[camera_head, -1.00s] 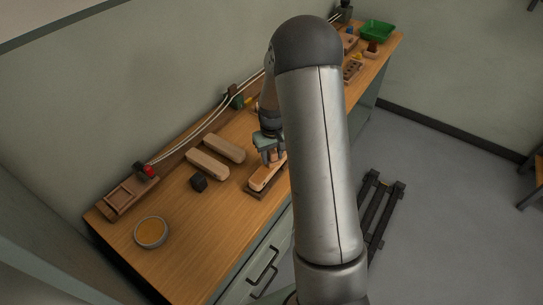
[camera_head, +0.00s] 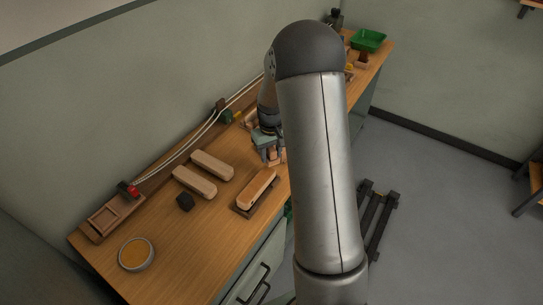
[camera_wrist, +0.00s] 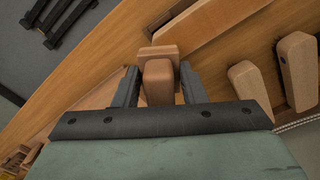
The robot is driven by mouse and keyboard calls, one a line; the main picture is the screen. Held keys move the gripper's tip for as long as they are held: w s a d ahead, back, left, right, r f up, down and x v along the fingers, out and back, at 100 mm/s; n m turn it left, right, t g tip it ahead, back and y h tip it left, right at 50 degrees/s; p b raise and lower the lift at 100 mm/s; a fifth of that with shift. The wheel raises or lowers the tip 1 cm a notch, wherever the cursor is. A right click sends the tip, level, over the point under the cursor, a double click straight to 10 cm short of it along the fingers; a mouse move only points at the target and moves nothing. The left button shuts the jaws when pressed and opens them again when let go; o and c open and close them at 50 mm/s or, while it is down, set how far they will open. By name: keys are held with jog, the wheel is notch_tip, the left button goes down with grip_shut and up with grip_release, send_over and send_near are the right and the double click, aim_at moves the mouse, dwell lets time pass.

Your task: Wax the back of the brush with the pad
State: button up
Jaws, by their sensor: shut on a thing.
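The brush (camera_head: 257,188) lies back up, a long light-wood block in a dark holder (camera_head: 243,212) near the bench's front edge. In the wrist view the brush (camera_wrist: 215,25) is at the top, beyond the fingers. My gripper (camera_head: 268,154) is past the brush's far end in the head view, apart from it. In the wrist view my gripper (camera_wrist: 157,82) is shut on a wooden block (camera_wrist: 158,80) with a wider piece at its end, apparently the pad. Its underside is hidden. A shallow round tin of amber wax (camera_head: 137,254) stands at the near left.
Two more wooden blocks (camera_head: 194,181) (camera_head: 212,164) lie behind the brush. A small dark block (camera_head: 185,202) sits between them and the tin. A wooden tray (camera_head: 115,214) and cables line the wall. A green bin (camera_head: 368,40) is at the far end.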

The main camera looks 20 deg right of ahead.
jog(key=shift+r+p, duration=1.15)
jog(key=shift+r, duration=1.25)
